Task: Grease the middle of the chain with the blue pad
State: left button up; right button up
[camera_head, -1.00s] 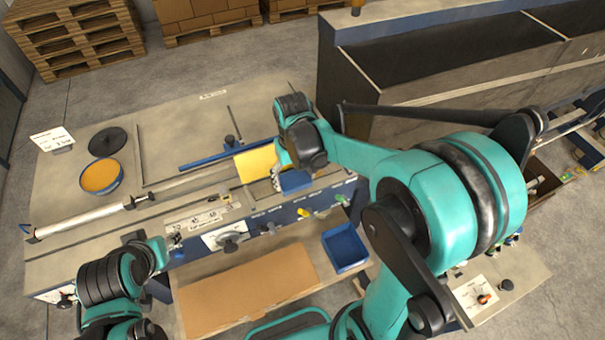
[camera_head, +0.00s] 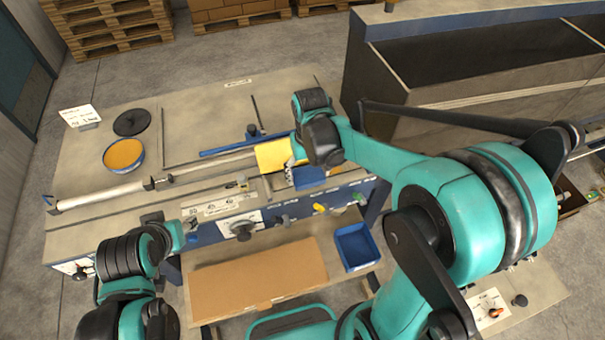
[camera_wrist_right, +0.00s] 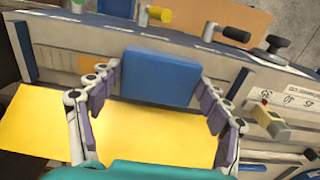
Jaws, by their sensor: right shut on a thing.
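The blue pad (camera_wrist_right: 158,75) is a flat rectangular block between the fingers of my right gripper (camera_wrist_right: 158,84), which is shut on it. In the head view the pad (camera_head: 308,177) is at the machine's front edge, beside a yellow sheet (camera_head: 273,155), and my right gripper (camera_head: 299,170) is partly hidden by its wrist. I cannot tell whether the pad touches the machine. My left arm's end (camera_head: 172,236) is near the machine's front left; its fingers are too unclear to read. I cannot make out a chain in either view.
An open blue tin with orange-yellow contents (camera_head: 123,154) and a black lid (camera_head: 131,122) lie at the table's left. A long rod (camera_head: 105,194) runs across the machine. A blue tray (camera_head: 355,246) and brown cardboard (camera_head: 255,277) lie in front, below valves and knobs.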

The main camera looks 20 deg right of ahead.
jog(key=shift+d, duration=1.25)
jog(key=shift+w+d+r, duration=0.1)
jog(key=shift+w+d, duration=0.05)
jog(key=shift+d, duration=2.85)
notch_tip(320, 180, up, 8)
jog(key=p, duration=0.5)
